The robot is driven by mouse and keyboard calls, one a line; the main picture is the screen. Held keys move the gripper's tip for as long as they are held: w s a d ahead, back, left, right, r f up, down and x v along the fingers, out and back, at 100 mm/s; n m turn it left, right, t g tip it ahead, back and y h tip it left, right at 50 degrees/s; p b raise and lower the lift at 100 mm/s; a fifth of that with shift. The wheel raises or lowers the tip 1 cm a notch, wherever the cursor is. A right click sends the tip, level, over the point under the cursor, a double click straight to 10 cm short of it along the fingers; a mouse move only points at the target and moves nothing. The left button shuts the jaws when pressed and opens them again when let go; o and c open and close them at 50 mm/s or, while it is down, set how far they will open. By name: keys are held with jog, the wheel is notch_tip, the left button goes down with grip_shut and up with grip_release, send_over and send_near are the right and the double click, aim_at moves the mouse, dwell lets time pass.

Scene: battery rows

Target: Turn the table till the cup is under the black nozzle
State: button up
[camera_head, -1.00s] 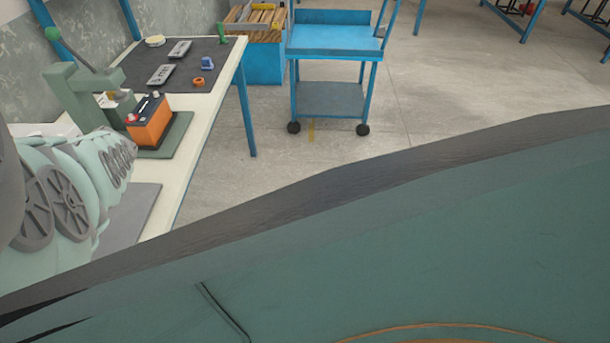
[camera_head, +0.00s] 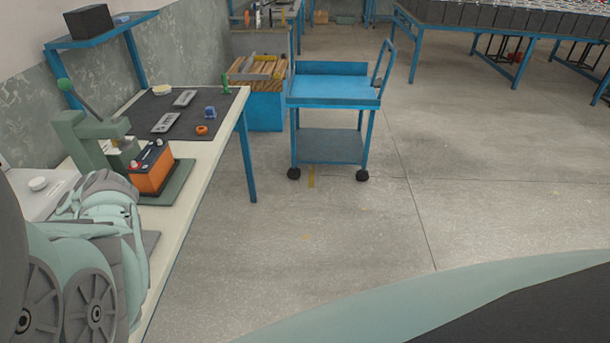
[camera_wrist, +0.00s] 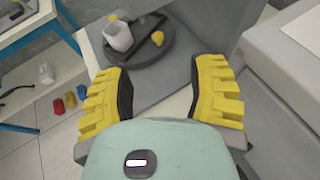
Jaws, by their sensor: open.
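In the wrist view a dark grey round table (camera_wrist: 163,66) sits on a grey surface at the top centre. A white cup (camera_wrist: 118,36) stands on its left part. A dark bar (camera_wrist: 136,51) crosses the disc beside the cup. I cannot pick out the black nozzle for certain. My gripper (camera_wrist: 161,88) has two yellow ribbed fingers, spread wide apart with nothing between them. The round table lies beyond the fingertips, apparently apart from them. The head view does not show the fingers or the cup clearly.
Yellow pieces (camera_wrist: 157,38) lie by the cup. Red, blue and yellow blocks (camera_wrist: 58,106) lie at the wrist view's left. In the head view a workbench (camera_head: 213,173) holds a green press (camera_head: 88,140) and an orange battery (camera_head: 152,175). A blue cart (camera_head: 333,90) stands beyond open floor.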

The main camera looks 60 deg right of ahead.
jog(key=shift+d+r, duration=0.15)
jog(key=shift+r, duration=2.75)
jog(key=shift+w, duration=0.1)
